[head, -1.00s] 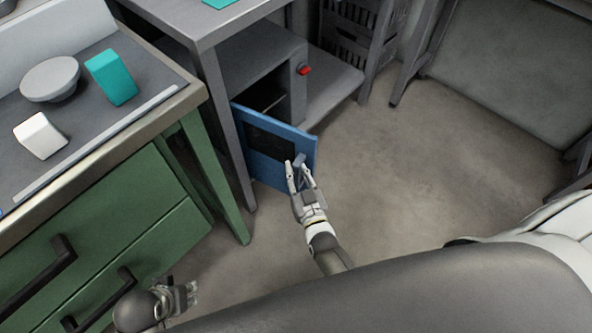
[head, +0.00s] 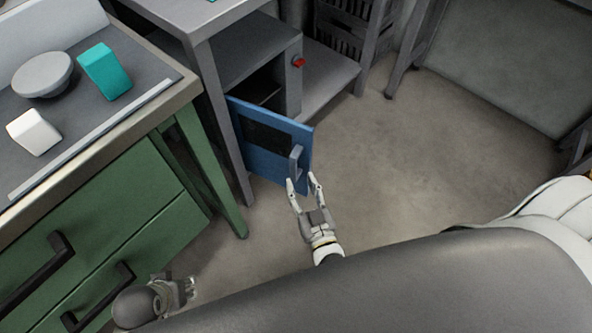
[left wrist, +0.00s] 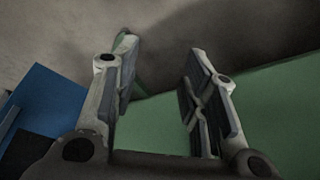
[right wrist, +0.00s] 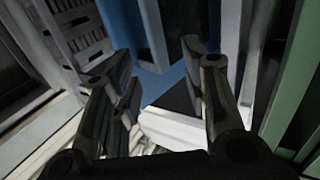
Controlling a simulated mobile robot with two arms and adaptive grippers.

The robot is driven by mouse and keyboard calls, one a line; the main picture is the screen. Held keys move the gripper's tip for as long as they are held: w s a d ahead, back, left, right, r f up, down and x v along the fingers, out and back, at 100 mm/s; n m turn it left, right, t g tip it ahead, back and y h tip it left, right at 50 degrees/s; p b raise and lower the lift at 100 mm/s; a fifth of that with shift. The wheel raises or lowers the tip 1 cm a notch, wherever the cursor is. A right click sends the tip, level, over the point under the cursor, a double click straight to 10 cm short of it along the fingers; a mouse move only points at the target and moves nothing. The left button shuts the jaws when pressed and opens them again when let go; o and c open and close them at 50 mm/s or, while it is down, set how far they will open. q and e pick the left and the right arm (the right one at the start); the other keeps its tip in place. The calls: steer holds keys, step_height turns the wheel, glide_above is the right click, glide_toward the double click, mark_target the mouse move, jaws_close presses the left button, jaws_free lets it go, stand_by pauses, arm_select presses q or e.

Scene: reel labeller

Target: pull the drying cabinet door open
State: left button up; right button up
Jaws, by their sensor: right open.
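The drying cabinet (head: 256,62) is a grey box on the lower shelf of a grey table. Its blue door (head: 262,142) stands open, swung out toward me, with a dark window and a grey handle (head: 296,163) near its free edge. My right gripper (head: 304,182) is open and empty just in front of the handle, apart from it. The blue door (right wrist: 172,78) also shows beyond its fingers in the right wrist view. My left gripper (head: 190,286) is low beside the green drawers; its fingers (left wrist: 158,82) are apart with nothing between them in the left wrist view.
The green drawer bench (head: 110,215) stands on the left, carrying a grey bowl (head: 43,75), a teal block (head: 105,72) and a white block (head: 34,132). A red button (head: 299,62) is on the cabinet's front. The floor right of the door is clear.

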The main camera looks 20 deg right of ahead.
steer(key=shift+s, duration=2.15)
steer(key=shift+w, duration=0.15)
